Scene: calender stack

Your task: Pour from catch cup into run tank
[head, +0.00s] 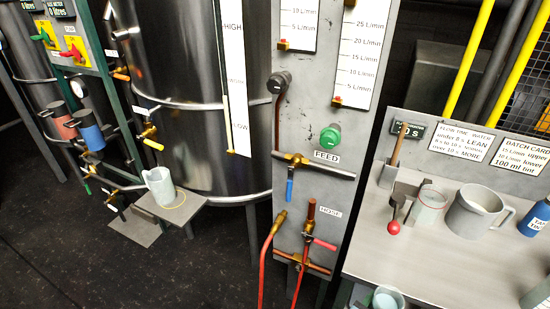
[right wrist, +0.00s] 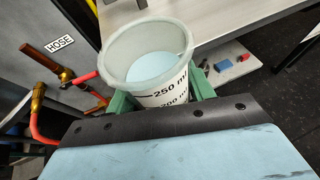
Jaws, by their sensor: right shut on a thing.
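A translucent graduated cup, which looks like the catch cup (right wrist: 150,60), is in my right gripper (right wrist: 163,100), whose green fingers sit on either side of it. It holds pale blue liquid and its marks read 250 ml and 200 ml. The cup looks roughly upright. In the head view the cup (head: 387,299) shows at the bottom edge, in front of the bench; the right gripper there is mostly cut off. The large shiny steel tank, seemingly the run tank (head: 190,100), stands at upper left with a HIGH/LOW level strip (head: 234,75). My left gripper is not seen.
A white jug (head: 159,187) stands on a small shelf (head: 190,215) at the tank's foot. A grey valve panel (head: 310,110) with red hoses stands between tank and bench.

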